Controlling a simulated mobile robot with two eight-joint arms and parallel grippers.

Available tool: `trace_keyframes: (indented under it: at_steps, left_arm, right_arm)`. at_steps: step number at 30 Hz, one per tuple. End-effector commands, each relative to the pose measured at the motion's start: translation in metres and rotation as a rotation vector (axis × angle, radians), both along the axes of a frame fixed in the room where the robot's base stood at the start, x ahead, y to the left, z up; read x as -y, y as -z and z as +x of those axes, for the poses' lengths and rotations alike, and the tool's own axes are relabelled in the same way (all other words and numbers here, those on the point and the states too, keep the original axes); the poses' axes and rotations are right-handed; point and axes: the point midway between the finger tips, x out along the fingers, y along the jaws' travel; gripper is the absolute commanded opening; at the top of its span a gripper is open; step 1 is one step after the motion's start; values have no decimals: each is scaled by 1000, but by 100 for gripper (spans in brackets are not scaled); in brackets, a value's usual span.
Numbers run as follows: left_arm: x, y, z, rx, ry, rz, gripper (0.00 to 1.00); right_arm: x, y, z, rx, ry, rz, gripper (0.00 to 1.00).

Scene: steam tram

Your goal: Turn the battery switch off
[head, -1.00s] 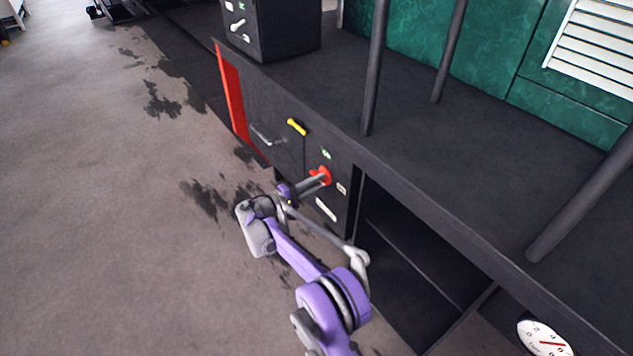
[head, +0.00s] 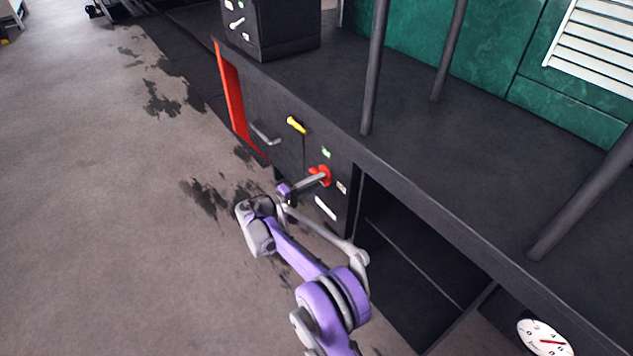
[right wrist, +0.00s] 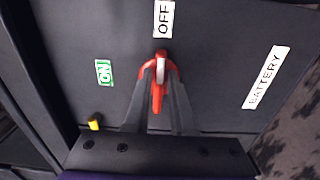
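The battery switch (head: 322,174) is a red rotary knob on the front of the black cabinet; it also shows in the right wrist view (right wrist: 159,92). Its red handle has a white mark and lines up with the white OFF label (right wrist: 164,18) at the top of that view. The green ON label (right wrist: 103,72) is to its left and the BATTERY label (right wrist: 265,78) to its right. My right gripper (head: 312,180) reaches the knob, its fingers (right wrist: 160,82) closed around the handle. My left gripper is out of view.
A yellow handle (head: 296,125) and a grey bar handle (head: 264,134) are on the cabinet front (head: 285,150). An open shelf space (head: 410,260) lies right of the switch panel. Black posts rise from the counter (head: 480,140). The stained floor (head: 110,230) at left is open.

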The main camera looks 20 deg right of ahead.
Motion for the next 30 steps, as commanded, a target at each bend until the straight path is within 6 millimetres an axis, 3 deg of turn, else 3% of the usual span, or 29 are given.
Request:
trace_keyframes:
  at_steps: [1,3,14,30]
  left_arm:
    - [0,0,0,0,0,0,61]
    - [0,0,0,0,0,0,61]
    - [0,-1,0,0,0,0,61]
    - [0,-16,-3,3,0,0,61]
  right_arm:
    - [0,0,0,0,0,0,34]
    - [0,0,0,-1,0,0,46]
    - [-4,0,-2,-2,0,-1,46]
    - [-91,-1,-33,-1,-1,0,46]
